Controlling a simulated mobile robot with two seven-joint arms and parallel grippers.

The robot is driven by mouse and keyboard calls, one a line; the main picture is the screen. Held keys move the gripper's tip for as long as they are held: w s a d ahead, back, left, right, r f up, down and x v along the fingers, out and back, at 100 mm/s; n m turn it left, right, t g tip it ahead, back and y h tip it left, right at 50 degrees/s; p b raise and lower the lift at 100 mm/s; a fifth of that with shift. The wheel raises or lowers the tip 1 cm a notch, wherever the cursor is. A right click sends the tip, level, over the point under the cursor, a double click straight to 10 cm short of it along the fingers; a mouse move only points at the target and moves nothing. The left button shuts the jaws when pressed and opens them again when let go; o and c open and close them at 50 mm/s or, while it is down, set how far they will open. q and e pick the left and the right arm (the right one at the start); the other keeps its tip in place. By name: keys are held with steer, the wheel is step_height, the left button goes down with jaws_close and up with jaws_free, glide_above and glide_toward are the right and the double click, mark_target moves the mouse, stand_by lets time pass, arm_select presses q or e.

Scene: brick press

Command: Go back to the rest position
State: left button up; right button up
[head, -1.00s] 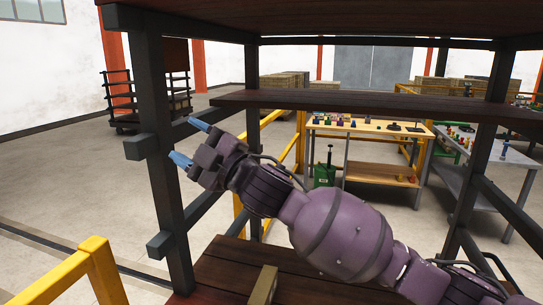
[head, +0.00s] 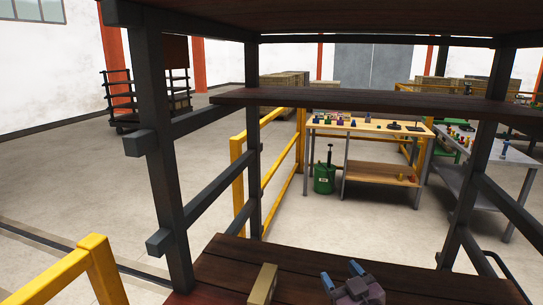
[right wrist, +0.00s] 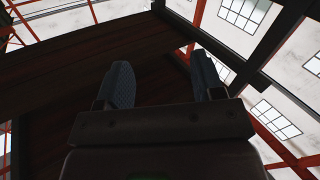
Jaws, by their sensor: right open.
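My right gripper (head: 342,280) shows at the bottom of the head view, in front of the rack's lower wooden shelf (head: 310,258). Its blue fingers are apart with nothing between them. In the right wrist view the same two fingers (right wrist: 160,82) stand apart and point up toward the underside of a dark wooden shelf (right wrist: 100,70) and the roof windows. A tan block (head: 262,284) lies on the lower shelf, left of the gripper. My left gripper is not in the head view.
The dark rack post (head: 160,160) stands close on the left, and a middle shelf (head: 370,102) crosses ahead. A yellow rail (head: 65,275) is at lower left. Beyond the rack are a workbench (head: 370,128), a green canister (head: 324,178) and a grey table (head: 500,165). Open floor lies left.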

steer(key=s+d+f+m+g+h, duration=0.2)
steer(key=s+d+f, duration=0.4)
steer(key=s+f, duration=0.6)
steer(key=s+d+f+m+g+h, duration=0.2)
steer(key=s+d+f, duration=0.4)
steer(key=s+f, duration=0.5)
steer(key=shift+s+d+f+m+g+h, duration=0.2)
steer(key=shift+s+f+m+g+h, duration=0.15)
steer(key=shift+s+g+h, duration=0.45)
